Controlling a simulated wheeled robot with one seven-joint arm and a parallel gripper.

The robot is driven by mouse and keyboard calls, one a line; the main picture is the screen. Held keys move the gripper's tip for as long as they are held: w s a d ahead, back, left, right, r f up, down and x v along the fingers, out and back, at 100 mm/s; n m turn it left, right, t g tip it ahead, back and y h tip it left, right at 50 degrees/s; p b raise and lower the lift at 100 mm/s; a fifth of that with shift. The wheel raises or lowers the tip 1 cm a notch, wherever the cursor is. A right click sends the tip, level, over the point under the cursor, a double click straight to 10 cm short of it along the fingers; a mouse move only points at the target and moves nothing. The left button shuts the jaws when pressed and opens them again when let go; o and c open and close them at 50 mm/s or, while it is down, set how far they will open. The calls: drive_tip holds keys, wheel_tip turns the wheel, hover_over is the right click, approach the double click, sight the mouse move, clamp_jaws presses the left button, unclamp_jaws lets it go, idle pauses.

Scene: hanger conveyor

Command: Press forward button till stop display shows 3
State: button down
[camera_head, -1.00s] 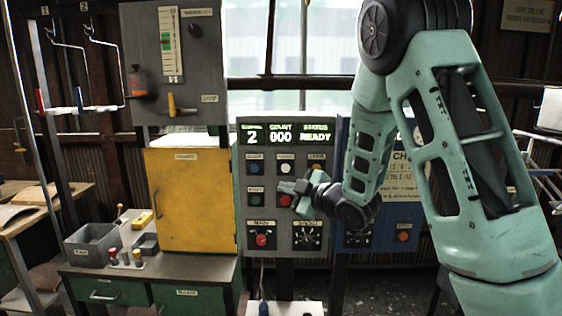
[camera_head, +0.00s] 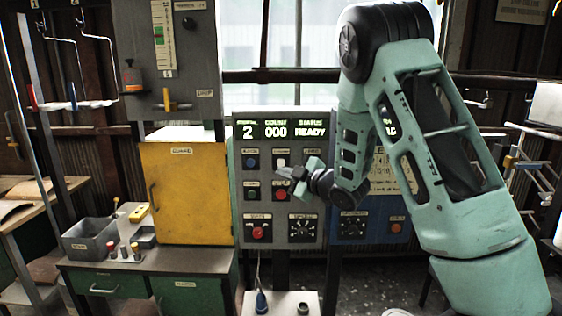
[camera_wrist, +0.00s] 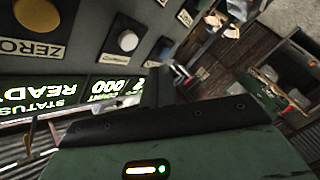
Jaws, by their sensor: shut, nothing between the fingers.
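The grey control panel (camera_head: 240,205) stands in the middle of the head view. Its lit display (camera_head: 280,131) reads 2, 000 and READY. Below it are a blue button (camera_head: 251,162), a white button (camera_head: 281,161), a green button (camera_head: 252,194) and a red button (camera_head: 281,195). Most button labels are too small to read. My gripper (camera_head: 284,173) is shut and empty, in front of the panel between the white and red buttons. I cannot tell whether it touches anything. In the wrist view, a white button (camera_wrist: 128,40) and the upside-down display (camera_wrist: 60,92) show beside the gripper.
A yellow cabinet (camera_head: 185,220) stands on the bench left of the panel, with a grey bin (camera_head: 88,240) beside it. A blue panel (camera_head: 372,232) adjoins on the right, partly behind my arm. Hangers (camera_head: 75,70) hang at the far left.

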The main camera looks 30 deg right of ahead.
sight(281, 163)
drive_tip(key=w+d, duration=0.2)
drive_tip(key=w, duration=0.1)
drive_tip(key=shift+b, duration=0.3)
idle(1.9)
drive_tip(key=shift+w+d+b, duration=0.2)
drive_tip(key=shift+w+b, duration=0.1)
drive_tip(key=shift+b, duration=0.05)
